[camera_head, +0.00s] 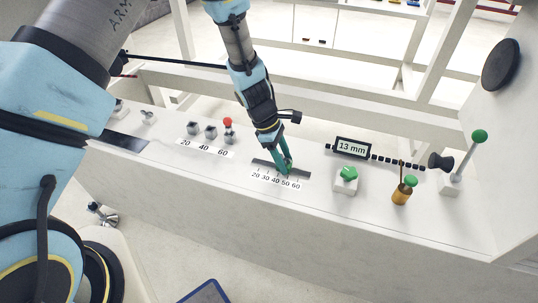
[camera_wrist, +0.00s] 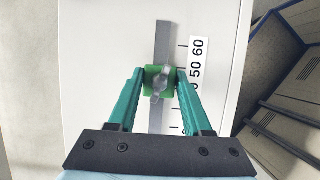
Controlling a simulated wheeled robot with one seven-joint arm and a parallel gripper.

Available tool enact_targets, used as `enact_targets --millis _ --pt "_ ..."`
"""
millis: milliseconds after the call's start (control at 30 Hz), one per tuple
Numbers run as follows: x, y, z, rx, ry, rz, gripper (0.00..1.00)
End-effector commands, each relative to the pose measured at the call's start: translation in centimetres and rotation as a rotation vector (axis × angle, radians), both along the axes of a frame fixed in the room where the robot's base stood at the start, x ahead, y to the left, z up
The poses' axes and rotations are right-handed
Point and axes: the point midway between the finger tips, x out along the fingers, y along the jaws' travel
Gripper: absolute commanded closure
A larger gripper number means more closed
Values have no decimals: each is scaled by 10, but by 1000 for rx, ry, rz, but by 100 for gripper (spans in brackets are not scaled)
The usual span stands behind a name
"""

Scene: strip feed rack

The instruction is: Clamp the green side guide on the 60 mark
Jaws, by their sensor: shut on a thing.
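The green side guide (camera_wrist: 149,72) sits on a dark straight rail (camera_wrist: 163,34) in the wrist view, with a grey clamp lever on top. My gripper (camera_wrist: 160,74) is shut on the guide, one teal finger on each side. Beside the rail, a white scale strip (camera_wrist: 198,45) shows 60 and 50; its lower numbers are hidden by a finger. The guide is near the 50, short of the 60. In the head view, my gripper (camera_head: 287,171) is over the rail, above the scale (camera_head: 276,181) reading 20 to 60, and mostly covers the guide.
A display (camera_head: 352,148) reads 13 mm, right of the rail. Several small grey blocks (camera_head: 210,131), one red-topped, stand left above a 20-40-60 label.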

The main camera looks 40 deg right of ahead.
Motion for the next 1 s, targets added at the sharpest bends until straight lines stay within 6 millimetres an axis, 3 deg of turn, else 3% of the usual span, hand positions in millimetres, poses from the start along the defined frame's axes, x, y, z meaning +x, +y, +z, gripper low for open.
enact_targets --millis 100,200,567,600,833,1000 --pt "-25 -15 1 -1 1 -4 100" --pt "-36 -23 1 0 1 -2 100" --pt "-41 -26 0 -1 0 -2 100" --pt "-41 -26 0 -1 0 -2 47" --pt "-40 -26 0 -1 1 -1 21" --pt "-40 -26 0 0 0 -1 20"
